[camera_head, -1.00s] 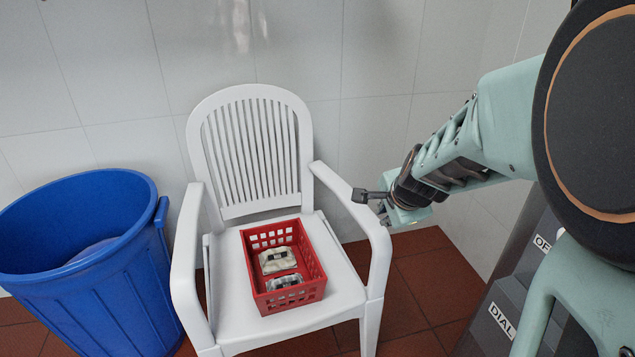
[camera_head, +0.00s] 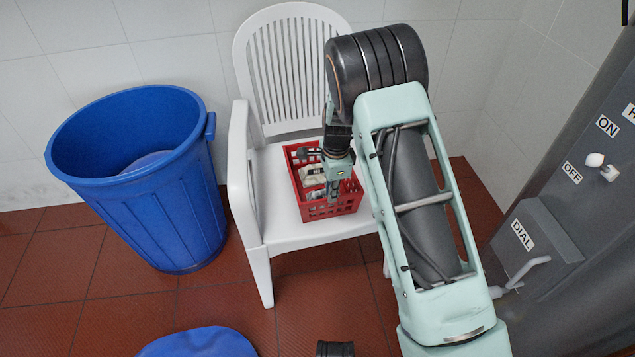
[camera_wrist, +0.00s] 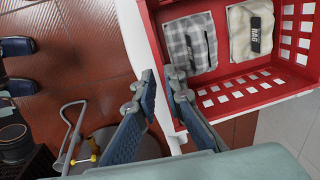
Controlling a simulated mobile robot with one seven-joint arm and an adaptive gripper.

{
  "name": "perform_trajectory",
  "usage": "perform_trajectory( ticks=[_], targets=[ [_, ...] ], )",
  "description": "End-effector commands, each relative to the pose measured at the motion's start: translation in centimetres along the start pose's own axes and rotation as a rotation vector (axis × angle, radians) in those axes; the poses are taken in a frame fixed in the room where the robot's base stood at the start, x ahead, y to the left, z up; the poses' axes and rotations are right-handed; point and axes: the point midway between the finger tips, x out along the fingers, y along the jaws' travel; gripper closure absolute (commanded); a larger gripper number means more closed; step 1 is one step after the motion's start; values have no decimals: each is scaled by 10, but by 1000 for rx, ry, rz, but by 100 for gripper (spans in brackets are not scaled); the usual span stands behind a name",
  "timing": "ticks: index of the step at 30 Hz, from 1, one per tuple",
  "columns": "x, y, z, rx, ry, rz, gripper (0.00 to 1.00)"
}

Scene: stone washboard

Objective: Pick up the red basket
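The red basket (camera_head: 348,203) sits on the seat of a white plastic chair (camera_head: 283,236). It holds a checked cloth bag (camera_wrist: 188,45) and a pale bag (camera_wrist: 250,32) with a label. My gripper (camera_head: 332,192) points down at the basket and hides part of it in the head view. In the wrist view my gripper (camera_wrist: 160,78) has its two fingers a little apart. One finger is on the inner side of the basket's wall, the other on its outer side. The basket also shows in the wrist view (camera_wrist: 255,92).
A blue bin (camera_head: 150,200) stands left of the chair. A grey panel (camera_head: 570,215) with knobs and a lever is at the right. The chair's left armrest (camera_head: 240,150) rises beside the basket. A blue round object (camera_head: 200,343) lies at the bottom. Tiled floor is open between.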

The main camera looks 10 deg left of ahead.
Motion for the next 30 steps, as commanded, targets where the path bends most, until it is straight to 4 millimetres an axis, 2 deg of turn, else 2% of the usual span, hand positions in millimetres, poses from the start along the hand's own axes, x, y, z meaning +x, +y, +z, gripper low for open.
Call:
perform_trajectory(
  ticks=[3, 11, 19, 27, 30],
  targets=[
    [24, 1, 0, -1, -1, 2, 90],
    [46, 0, -2, -1, 0, 0, 90],
    [86, -1, -6, -1, -1, 0, 90],
    [90, -2, -6, -1, 0, -2, 90],
    [90, -2, -7, -1, 0, -2, 99]
  ],
)
